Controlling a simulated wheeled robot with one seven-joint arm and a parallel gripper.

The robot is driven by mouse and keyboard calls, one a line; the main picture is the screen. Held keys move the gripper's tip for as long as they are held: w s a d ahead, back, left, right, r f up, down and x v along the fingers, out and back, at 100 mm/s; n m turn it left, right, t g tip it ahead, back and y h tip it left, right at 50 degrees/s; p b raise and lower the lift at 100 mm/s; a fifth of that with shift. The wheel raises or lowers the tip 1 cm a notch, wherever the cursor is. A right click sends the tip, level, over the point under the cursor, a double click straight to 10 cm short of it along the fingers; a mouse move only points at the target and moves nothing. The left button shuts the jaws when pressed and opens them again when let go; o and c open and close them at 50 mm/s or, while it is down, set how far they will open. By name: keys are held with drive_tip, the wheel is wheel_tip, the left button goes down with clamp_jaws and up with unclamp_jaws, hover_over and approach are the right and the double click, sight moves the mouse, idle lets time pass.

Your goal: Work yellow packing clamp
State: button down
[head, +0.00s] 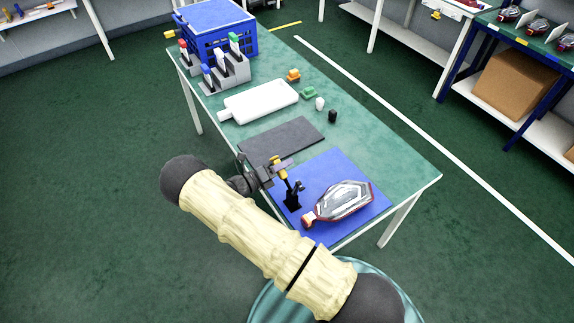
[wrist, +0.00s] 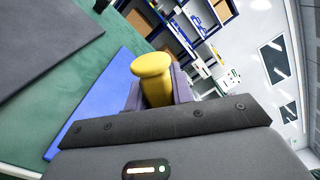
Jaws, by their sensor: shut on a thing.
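The yellow packing clamp (head: 280,167) stands at the left part of the blue mat, with a yellow handle on a black base (head: 291,200). My gripper (head: 273,170) is shut on its yellow handle, which also shows between the jaws in the wrist view (wrist: 152,78). A tail lamp (head: 343,201) with a red rim and clear lens lies on the blue mat (head: 331,163), right of the clamp and apart from it. My arm hides part of the mat's near left side.
Behind the blue mat lie a dark grey mat (head: 283,141) and a white board (head: 260,101). Small coloured parts (head: 309,92) sit to their right. A rack of coloured clamps (head: 226,72) and a blue crate (head: 218,30) stand at the far end.

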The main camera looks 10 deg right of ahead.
drive_tip(key=shift+w, duration=0.1)
drive_tip(key=c, duration=1.2)
unclamp_jaws()
drive_tip(key=b+v, duration=0.4)
drive_tip(key=v, duration=1.3)
drive_tip(key=shift+a, duration=0.2)
